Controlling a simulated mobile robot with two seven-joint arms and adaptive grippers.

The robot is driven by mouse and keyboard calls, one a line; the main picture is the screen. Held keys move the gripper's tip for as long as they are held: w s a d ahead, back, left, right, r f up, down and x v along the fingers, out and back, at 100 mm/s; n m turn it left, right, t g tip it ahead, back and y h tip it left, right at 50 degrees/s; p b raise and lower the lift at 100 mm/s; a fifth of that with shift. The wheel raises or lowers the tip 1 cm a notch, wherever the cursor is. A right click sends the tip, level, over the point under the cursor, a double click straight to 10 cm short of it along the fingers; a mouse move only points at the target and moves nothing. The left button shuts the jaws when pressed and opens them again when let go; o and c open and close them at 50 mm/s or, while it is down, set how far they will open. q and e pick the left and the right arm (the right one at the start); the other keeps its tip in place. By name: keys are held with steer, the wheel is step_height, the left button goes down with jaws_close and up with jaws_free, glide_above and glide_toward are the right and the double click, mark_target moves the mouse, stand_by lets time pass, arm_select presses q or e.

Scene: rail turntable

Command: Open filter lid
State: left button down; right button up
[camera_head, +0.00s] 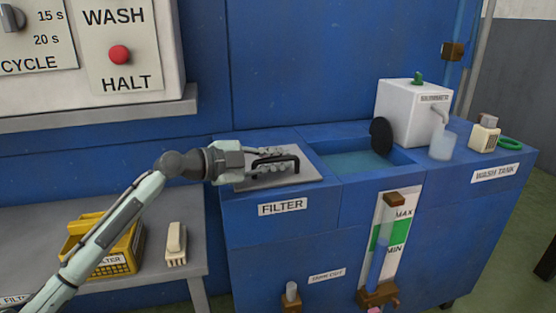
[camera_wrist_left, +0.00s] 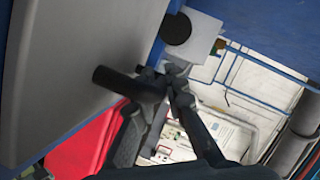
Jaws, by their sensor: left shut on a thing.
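The filter lid (camera_head: 310,172) is a grey plate on top of the blue housing, above the FILTER label (camera_head: 283,207). It looks flat in its place. A black bar handle (camera_head: 295,160) stands on it. My left gripper (camera_head: 274,166) comes in from the left and is shut on the handle. In the left wrist view the grey lid (camera_wrist_left: 65,70) fills the left side, and the dark handle (camera_wrist_left: 112,80) runs in between the fingers (camera_wrist_left: 160,82). The fingers hide part of the handle. My right gripper is not in view.
The open wash tank (camera_head: 355,163) lies right of the lid, with a white box (camera_head: 405,112) and a clear beaker (camera_head: 442,146) beyond. A yellow bin (camera_head: 122,262) and a brush (camera_head: 176,243) are on the grey bench at left. A control panel overhangs at upper left.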

arm_select(q)
steer(key=shift+r, duration=0.1)
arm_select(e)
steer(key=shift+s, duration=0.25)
arm_select(q)
steer(key=shift+w+r, duration=0.1)
steer(key=shift+r, duration=0.35)
steer(key=r, duration=0.1)
steer(key=n+p, duration=0.1)
steer(key=w+r+g, duration=0.1)
steer(key=shift+a+r+n+p, duration=0.25)
steer(key=shift+r+n+p, duration=0.05)
steer(key=shift+r+n, duration=0.1)
steer(key=w+a+r+n+g, duration=0.1)
steer(key=w+r, duration=0.3)
steer(key=r, duration=0.1)
steer(key=shift+a, duration=0.15)
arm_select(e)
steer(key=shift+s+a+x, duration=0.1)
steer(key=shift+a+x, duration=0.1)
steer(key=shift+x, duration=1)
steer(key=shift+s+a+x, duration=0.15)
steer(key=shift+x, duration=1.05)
arm_select(q)
steer(key=shift+w, duration=0.1)
